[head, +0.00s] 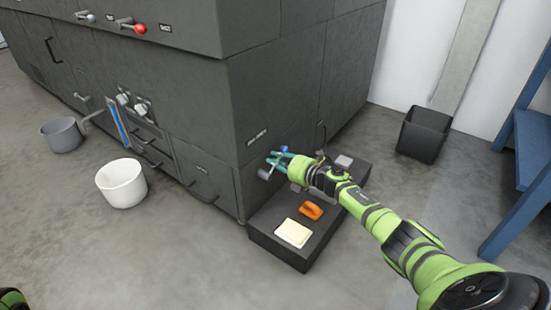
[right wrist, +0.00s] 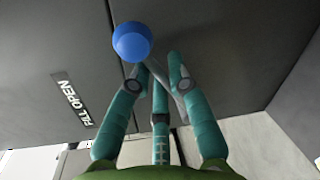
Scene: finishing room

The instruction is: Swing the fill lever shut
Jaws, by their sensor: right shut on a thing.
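The fill lever has a blue ball knob (right wrist: 131,42) on a thin grey rod, close ahead in the right wrist view. A label reading FILL OPEN (right wrist: 75,98) is on the panel beside the lever. My left gripper is out of view.
A low dark platform (head: 262,243) below my right arm carries an orange block (head: 311,210) and a pale yellow block (head: 293,232). A white bucket (head: 121,184) and a grey pot (head: 62,135) stand left. A black bin (head: 423,135) and blue frame (head: 520,185) stand right.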

